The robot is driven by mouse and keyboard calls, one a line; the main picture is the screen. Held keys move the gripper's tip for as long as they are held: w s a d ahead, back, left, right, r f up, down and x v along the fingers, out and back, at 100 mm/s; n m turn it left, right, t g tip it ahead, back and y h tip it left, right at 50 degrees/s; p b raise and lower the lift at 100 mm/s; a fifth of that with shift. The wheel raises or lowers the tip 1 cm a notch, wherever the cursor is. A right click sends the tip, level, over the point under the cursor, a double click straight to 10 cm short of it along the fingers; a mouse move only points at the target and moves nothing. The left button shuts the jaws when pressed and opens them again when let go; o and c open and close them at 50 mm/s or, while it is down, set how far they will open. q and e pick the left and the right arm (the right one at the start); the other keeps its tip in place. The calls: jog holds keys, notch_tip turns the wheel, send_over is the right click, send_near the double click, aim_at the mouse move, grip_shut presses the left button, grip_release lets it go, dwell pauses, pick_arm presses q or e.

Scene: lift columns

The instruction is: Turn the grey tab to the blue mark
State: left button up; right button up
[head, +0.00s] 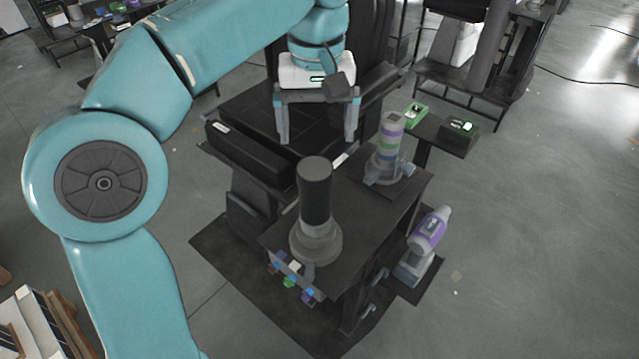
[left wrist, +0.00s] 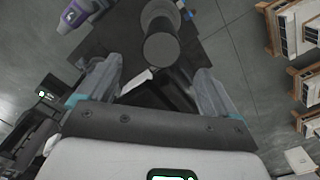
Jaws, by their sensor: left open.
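A black column (head: 315,190) with a wide grey base (head: 316,243) stands upright on the dark table. A grey tab (head: 308,271) juts from the base toward the table's front edge. Small coloured marks sit along that edge, among them a green one (head: 290,282) and a blue-purple one (head: 308,297); which is the blue mark is hard to tell. My left gripper (head: 317,136) is open and empty, behind and above the column. In the left wrist view, my open fingers (left wrist: 158,88) point toward the column (left wrist: 162,48), apart from it. My right gripper does not show.
A second grey column with purple and green bands (head: 390,135) stands at the table's back right. A purple and grey device (head: 428,230) stands low on the right. A small side shelf (head: 435,130) holds green-lit boxes. Open floor lies to the right.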

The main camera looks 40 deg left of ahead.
aim_at(315, 187)
pick_arm(q)
jog(key=f, duration=0.4)
jog(key=f+b, duration=0.1)
jog(key=f, duration=0.8)
jog(key=shift+s+a+f+b, duration=0.15)
jog(key=shift+a+f+b, duration=0.15)
jog(key=shift+d+f, duration=0.15)
jog(key=shift+f, duration=0.05)
jog(key=c, duration=1.4)
